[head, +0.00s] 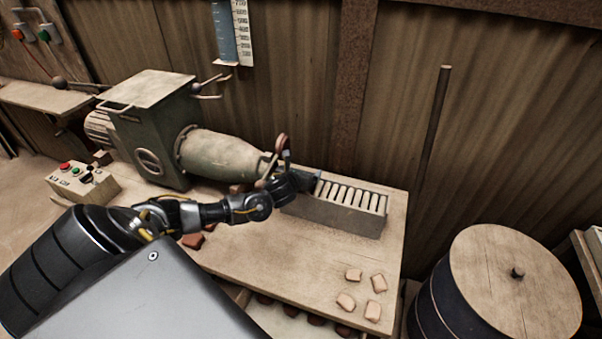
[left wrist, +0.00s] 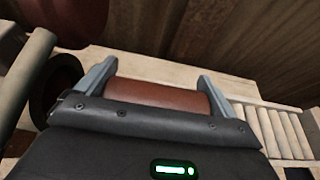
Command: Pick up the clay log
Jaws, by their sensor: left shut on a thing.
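A red-brown clay log (left wrist: 158,95) lies across the space between the two grey fingers of my left gripper (left wrist: 156,74) in the left wrist view. The fingers are shut on it, one at each end. In the head view my left gripper (head: 308,181) is between the extruder nozzle and the roller rack, and its body hides the log. The roller rack (head: 340,215), with pale rollers on top, is just right of the gripper; its rollers also show in the left wrist view (left wrist: 273,130). My right gripper is not in view.
The green extruder (head: 150,125) with its tapered barrel (head: 225,153) stands left and behind. A control box (head: 85,184) sits at the table's left. Several clay pieces (head: 352,302) lie on the wooden table (head: 300,260). A round-topped drum (head: 510,275) stands at right.

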